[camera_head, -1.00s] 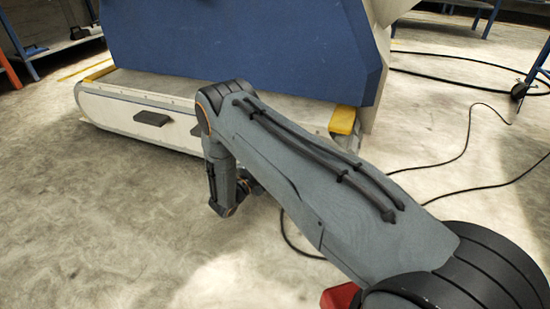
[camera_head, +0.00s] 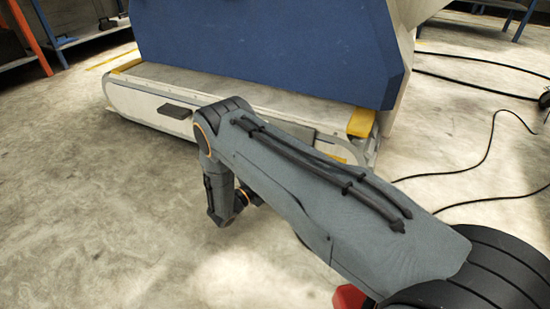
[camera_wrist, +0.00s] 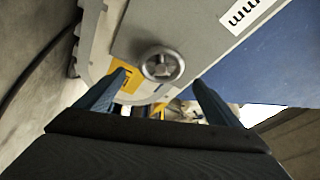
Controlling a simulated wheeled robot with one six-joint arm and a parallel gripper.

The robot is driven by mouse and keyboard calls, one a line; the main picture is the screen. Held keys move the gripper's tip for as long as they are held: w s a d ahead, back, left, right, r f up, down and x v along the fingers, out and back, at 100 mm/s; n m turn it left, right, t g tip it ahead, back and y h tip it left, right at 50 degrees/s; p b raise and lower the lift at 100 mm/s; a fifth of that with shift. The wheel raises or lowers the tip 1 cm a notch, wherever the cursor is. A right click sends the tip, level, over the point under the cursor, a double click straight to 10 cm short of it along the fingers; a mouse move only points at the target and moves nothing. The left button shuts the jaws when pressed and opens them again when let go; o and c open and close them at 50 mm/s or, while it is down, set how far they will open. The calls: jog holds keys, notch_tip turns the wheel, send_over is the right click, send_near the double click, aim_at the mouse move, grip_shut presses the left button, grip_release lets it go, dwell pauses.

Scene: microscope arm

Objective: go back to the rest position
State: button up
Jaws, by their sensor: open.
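My gripper (camera_wrist: 159,80) is open in the wrist view. Its two blue-grey fingers stand apart, and I see nothing held between them. Beyond the fingers is a round metal knob or handwheel on a pale panel (camera_wrist: 130,38); I cannot tell how far off it is. In the head view my arm reaches out and bends down at the elbow. The gripper cannot be made out there.
A big machine with a blue body (camera_head: 265,45) and a pale base (camera_head: 145,104) stands in front of my arm. Yellow blocks (camera_head: 361,122) mark its base corners. Black cables (camera_head: 480,165) lie on the floor at right.

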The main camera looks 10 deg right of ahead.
jog(key=shift+r, duration=0.1)
jog(key=s+a+r+m+g+y+p, duration=0.25)
jog(key=s+r+m+g, duration=0.25)
jog(key=s+r+m, duration=0.45)
jog(key=s+a+r+m+g+y+p, duration=0.1)
jog(key=s+r+m+g+y, duration=0.35)
jog(key=r+m, duration=0.8)
jog(key=s+a+r+m+y+p, duration=0.2)
jog(key=s+a+r+m+y, duration=0.3)
jog(key=s, duration=0.5)
jog(key=s+a+r+m+g+y+p, duration=0.1)
jog(key=s+a+r+m+y, duration=0.2)
jog(key=s+r+m, duration=0.6)
jog(key=s+a+r+m+y+p, duration=0.25)
jog(key=s+r+m, duration=0.2)
jog(key=s, duration=0.65)
jog(key=d+r+m+p, duration=0.3)
jog(key=d+r+p, duration=0.7)
jog(key=r+p, duration=0.4)
jog(key=d+r+m+p, duration=0.3)
jog(key=d+r+p, duration=0.6)
jog(key=r+p, duration=0.6)
jog(key=shift+d+r+m+h+p, duration=0.2)
jog(key=shift+d+m+h+p, duration=0.2)
jog(key=shift+p, duration=3.8)
